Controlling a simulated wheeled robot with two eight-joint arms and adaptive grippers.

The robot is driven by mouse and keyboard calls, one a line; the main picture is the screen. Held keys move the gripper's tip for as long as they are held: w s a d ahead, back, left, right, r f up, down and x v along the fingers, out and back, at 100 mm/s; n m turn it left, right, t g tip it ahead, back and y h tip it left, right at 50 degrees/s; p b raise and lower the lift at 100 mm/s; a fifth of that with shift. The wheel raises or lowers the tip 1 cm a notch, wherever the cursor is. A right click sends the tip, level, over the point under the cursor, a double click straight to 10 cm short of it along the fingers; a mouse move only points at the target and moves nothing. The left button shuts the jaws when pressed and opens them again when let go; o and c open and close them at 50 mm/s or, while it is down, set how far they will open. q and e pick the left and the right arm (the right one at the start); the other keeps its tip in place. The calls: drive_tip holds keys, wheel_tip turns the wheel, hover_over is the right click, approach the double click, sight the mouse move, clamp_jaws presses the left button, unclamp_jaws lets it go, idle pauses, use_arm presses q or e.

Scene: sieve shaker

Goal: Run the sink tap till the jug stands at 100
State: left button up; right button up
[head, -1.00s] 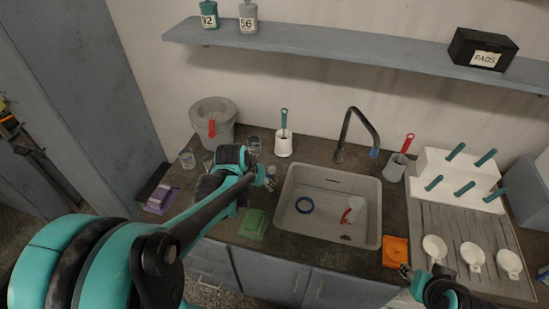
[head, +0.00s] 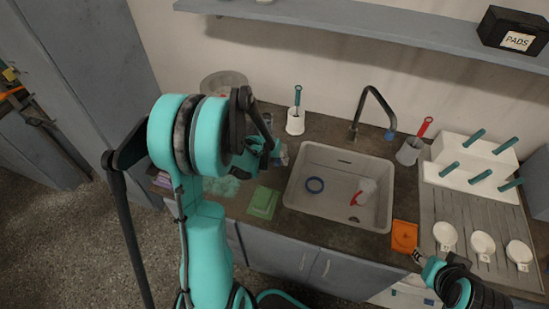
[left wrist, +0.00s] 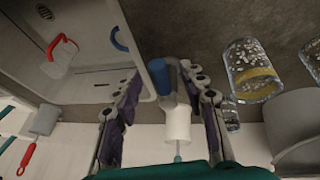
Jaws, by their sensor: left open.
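The clear jug (head: 368,187) with a red handle is inside the sink (head: 298,200); it also shows in the left wrist view (left wrist: 62,55). Its level marks are too small to read. The dark curved tap (head: 366,98) rises behind the sink, with a blue tip at its end. I see no water stream. My left gripper (head: 280,156) is open near the sink's back left corner, away from the jug. In the left wrist view its fingers (left wrist: 165,108) are spread, with a white brush holder beyond them. My right gripper (head: 417,256) is by the orange pad; its opening is unclear.
A white brush holder (head: 295,124) and a grey holder with a red brush (head: 408,152) flank the tap. A green pad (head: 263,203) and orange pad (head: 404,236) lie on the counter. Glass beakers (left wrist: 252,72) stand left of the sink.

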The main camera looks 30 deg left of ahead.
use_arm(q)
clamp_jaws()
idle(0.8)
